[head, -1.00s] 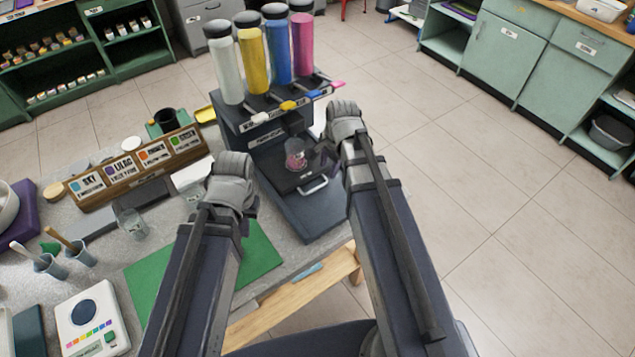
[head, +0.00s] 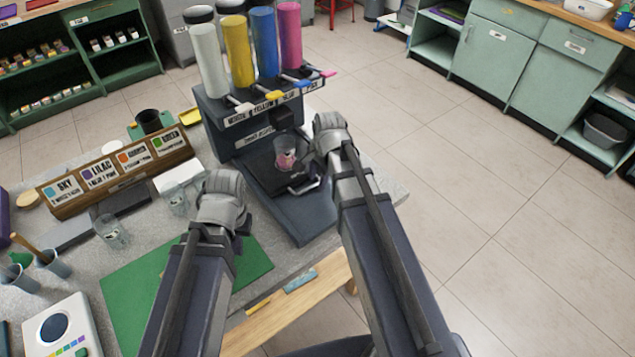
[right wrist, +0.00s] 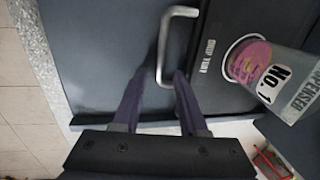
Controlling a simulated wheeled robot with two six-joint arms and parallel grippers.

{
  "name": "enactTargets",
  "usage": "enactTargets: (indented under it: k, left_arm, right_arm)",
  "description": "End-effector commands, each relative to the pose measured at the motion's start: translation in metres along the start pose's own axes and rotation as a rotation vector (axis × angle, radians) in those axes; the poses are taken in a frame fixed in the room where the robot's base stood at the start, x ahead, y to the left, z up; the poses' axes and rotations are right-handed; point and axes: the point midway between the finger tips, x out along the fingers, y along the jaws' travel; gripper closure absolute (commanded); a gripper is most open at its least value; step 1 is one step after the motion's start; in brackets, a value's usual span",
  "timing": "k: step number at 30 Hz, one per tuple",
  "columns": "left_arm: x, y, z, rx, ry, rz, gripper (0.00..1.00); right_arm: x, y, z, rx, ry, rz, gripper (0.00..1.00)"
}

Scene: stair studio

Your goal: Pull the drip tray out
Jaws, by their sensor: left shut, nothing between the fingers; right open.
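The drip tray (head: 268,176) is a dark plate low in the front of the dispenser (head: 215,125), with a silver handle (head: 306,188) on its front edge. A clear cup with pink contents (head: 285,160) stands on it. In the right wrist view the tray (right wrist: 228,75) carries a "DRIP TRAY" label, and the cup (right wrist: 255,65) reads "No. 1". My right gripper (right wrist: 157,80) is open, its fingertips on either side of the near end of the handle (right wrist: 163,45); contact is unclear. My left gripper (head: 240,215) is shut and empty, left of the dispenser over the table; its fingertips are mostly hidden.
Several coloured bottles (head: 237,52) stand on top of the dispenser. A wooden label rack (head: 120,172), clear cups (head: 110,232), a green mat (head: 125,290) and a scale (head: 58,328) lie to the left. Open floor (head: 470,180) is at right.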

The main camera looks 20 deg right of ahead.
Motion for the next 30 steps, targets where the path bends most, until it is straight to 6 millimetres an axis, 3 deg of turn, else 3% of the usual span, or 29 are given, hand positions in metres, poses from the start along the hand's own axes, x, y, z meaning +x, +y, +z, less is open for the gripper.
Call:
enactTargets:
  k: [5,17,30]
  left_arm:
    - [-0.0009,-0.0001,0.0001,0.000,0.000,0.000,1.00]
    - [-0.0008,-0.0001,0.0000,0.000,0.000,0.000,1.00]
    - [-0.0008,-0.0001,0.0000,0.000,0.000,0.000,1.00]
  right_arm:
    - [-0.0008,-0.0002,0.0001,0.000,0.000,0.000,0.58]
    - [-0.0008,0.0000,0.0002,-0.001,0.000,0.000,1.00]
    - [-0.0008,-0.0001,0.0000,0.000,0.000,0.000,1.00]
